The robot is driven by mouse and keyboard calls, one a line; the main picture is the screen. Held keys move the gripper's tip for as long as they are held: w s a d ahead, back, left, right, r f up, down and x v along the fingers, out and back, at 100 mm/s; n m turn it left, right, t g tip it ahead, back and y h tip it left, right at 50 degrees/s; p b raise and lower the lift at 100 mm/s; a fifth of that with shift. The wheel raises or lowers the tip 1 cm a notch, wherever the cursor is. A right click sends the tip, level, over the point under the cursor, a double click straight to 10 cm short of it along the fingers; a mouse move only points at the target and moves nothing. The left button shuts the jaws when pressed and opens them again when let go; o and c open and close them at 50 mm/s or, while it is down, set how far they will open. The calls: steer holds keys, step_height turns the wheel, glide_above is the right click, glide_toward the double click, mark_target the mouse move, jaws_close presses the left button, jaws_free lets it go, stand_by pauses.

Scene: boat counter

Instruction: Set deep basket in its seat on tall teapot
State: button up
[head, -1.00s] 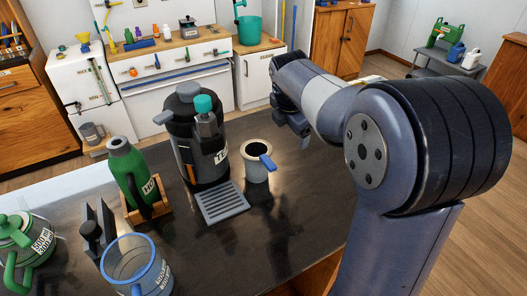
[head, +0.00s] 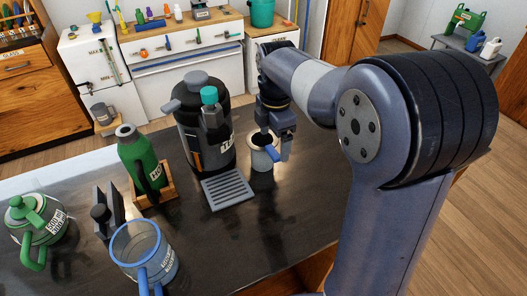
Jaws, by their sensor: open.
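A pale cup-shaped vessel with a dark rim and a blue handle (head: 263,157), likely the deep basket, stands upright on the dark counter right of the coffee machine. My gripper (head: 272,146) points down at its rim, jaws open. The fingers partly cover it, and I cannot tell whether they touch it. A clear open-topped pot with a blue rim and handle (head: 140,246) stands at the front, and a lidded green pot (head: 38,226) stands at the far left. I cannot tell for sure which is the tall teapot.
The dark coffee machine (head: 203,122) with a slatted drip tray (head: 228,190) stands close left of my gripper. A green flask (head: 138,155) sits in a wooden holder (head: 153,194). A dark upright stand (head: 107,213) is beside the clear pot. The counter's right front is clear.

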mark_target(275, 150)
steer(key=shift+w+d+f+p, duration=0.1)
steer(key=shift+f+p, duration=0.25)
steer(key=shift+f, duration=2)
